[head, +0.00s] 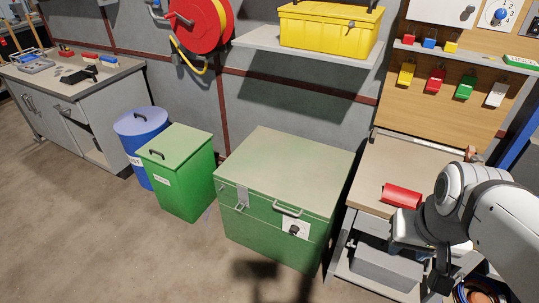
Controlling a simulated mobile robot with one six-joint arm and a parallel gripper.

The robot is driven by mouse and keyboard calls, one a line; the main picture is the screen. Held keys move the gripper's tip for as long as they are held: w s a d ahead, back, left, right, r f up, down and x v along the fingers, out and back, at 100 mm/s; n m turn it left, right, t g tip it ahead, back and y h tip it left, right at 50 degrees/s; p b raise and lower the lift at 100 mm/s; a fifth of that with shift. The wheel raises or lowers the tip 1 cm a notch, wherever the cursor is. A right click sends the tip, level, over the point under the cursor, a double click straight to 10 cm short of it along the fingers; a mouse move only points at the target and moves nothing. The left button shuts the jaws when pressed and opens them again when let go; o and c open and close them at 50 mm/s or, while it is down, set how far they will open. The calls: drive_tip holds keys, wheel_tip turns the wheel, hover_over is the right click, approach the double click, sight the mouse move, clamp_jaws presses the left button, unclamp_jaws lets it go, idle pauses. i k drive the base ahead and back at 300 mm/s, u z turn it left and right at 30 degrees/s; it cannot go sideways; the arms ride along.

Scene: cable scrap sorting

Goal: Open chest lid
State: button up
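A large green chest (275,228) stands on the floor in the middle of the head view. Its flat, paler green lid (290,165) is shut. A light metal handle (288,209) sits on the front near the lid's edge. A hasp-like metal latch (241,198) is on the front at the left; its exact state is too small to tell. A dark knob (294,230) sits on a white plate below the handle. My gripper (440,278) is at the lower right, apart from the chest, beside the workbench. Its fingers are too unclear to tell open from shut.
A smaller green bin (180,180) and a blue drum (140,132) stand left of the chest. The workbench (375,170) with a red cylinder (401,195) is close on the right. A shelf (300,45) with a yellow toolbox (325,32) hangs above. Floor in front is clear.

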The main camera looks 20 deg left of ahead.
sight(309, 177)
drive_tip(key=u, duration=1)
drive_tip(key=k, duration=0.8)
drive_tip(key=z, duration=0.2)
drive_tip(key=i, duration=0.75)
drive_tip(key=u, duration=0.45)
drive_tip(key=k, duration=1)
drive_tip(key=u, duration=1.35)
drive_tip(key=i, duration=0.25)
drive_tip(key=z, duration=0.95)
drive_tip(key=i, duration=1.65)
drive_tip(key=z, duration=0.8)
